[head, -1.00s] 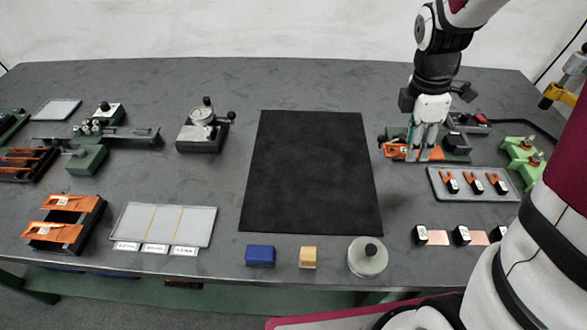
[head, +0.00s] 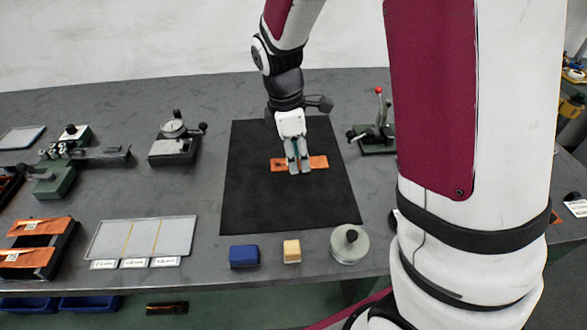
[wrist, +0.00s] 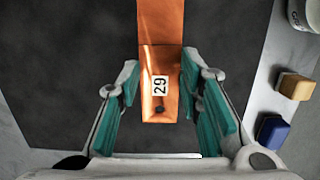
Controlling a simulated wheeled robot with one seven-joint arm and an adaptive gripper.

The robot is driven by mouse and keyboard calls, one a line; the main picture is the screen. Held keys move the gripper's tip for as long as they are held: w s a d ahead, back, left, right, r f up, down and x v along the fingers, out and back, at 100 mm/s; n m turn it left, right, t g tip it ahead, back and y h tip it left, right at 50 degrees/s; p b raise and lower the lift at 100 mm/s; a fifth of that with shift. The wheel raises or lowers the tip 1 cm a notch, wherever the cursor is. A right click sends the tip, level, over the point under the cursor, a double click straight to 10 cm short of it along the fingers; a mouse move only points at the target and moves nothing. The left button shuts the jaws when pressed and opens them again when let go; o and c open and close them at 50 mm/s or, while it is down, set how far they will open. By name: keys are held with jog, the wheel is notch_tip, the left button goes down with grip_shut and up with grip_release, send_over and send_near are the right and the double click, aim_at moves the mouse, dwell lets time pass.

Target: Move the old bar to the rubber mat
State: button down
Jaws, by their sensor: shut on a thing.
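The old bar (head: 318,162) is a flat orange copper strip. It lies across my gripper (head: 299,171) over the middle of the black rubber mat (head: 262,205). My gripper is shut on the bar, whose ends stick out on both sides. In the wrist view the bar (wrist: 160,25) runs between the teal finger pads of my gripper (wrist: 167,88), with a white "29" label and a dark spot near its end. I cannot tell whether the bar touches the mat (wrist: 75,60) or hangs just above it.
A blue block (head: 244,257), a yellow block (head: 292,251) and a round grey weight (head: 350,245) stand in front of the mat. A dial gauge (head: 175,140) is left of it, a red-knobbed fixture (head: 378,130) right. An orange-bar rack (head: 68,245) is far left.

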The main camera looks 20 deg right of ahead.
aim_at(298, 180)
jog(key=shift+d+f, duration=0.1)
jog(key=shift+f, duration=2.2)
jog(key=shift+f+b, duration=0.25)
jog(key=shift+b, duration=0.1)
jog(key=shift+f, duration=0.15)
jog(key=c, duration=1.1)
grip_release()
jog(key=shift+f, duration=0.1)
jog(key=shift+s, duration=0.1)
